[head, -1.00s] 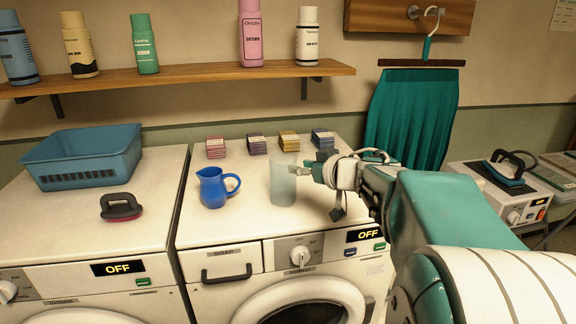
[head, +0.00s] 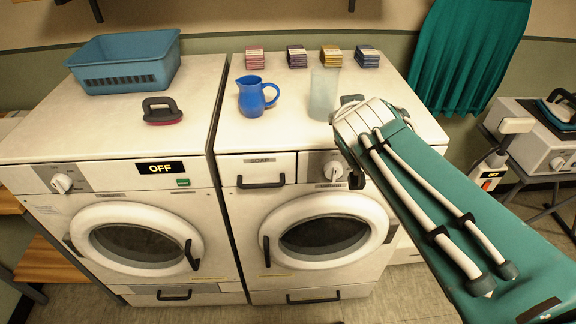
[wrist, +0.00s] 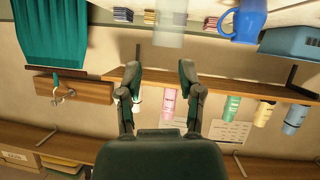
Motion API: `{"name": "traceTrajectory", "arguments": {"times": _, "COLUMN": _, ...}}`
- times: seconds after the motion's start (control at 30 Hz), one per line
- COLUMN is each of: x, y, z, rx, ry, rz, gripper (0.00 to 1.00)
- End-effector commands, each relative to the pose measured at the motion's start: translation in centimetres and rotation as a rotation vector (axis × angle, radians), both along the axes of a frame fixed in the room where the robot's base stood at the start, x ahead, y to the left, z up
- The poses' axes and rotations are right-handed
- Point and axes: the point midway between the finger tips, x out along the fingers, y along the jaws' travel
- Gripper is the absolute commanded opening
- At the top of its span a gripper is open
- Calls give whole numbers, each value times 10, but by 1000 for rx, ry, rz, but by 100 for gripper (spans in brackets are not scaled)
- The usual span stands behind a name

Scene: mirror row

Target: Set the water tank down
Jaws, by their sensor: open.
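The water tank (head: 323,93), a frosted translucent vessel, stands upright on top of the right washing machine (head: 285,92). My gripper (head: 352,99) is just to the right of it in the head view, mostly hidden behind my arm. The wrist view is upside down. There my gripper (wrist: 160,76) has its two fingers spread apart with nothing between them. The tank (wrist: 169,24) shows at the top edge of that view, cut off and clear of the fingertips.
A blue jug (head: 257,96) stands left of the tank. Several small stacks, such as the yellow one (head: 331,57), line the back. A blue basket (head: 125,62) and a dark-handled iron (head: 162,111) are on the left machine. A wall shelf (wrist: 225,85) holds bottles.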

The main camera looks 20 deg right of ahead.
Motion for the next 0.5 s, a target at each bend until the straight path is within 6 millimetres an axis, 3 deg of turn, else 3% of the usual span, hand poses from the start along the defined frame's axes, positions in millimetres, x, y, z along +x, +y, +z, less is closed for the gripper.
{"name": "traceTrajectory", "arguments": {"times": 0.2, "x": -80, "y": 72, "z": -66, "rx": 147, "ry": 357, "rz": 121, "gripper": 48}}
{"name": "traceTrajectory", "arguments": {"times": 0.3, "x": -109, "y": 98, "z": -84, "rx": 200, "ry": 479, "rz": 208, "gripper": 48}}
{"name": "traceTrajectory", "arguments": {"times": 0.5, "x": -130, "y": 117, "z": -96, "rx": 238, "ry": 563, "rz": 281, "gripper": 48}}
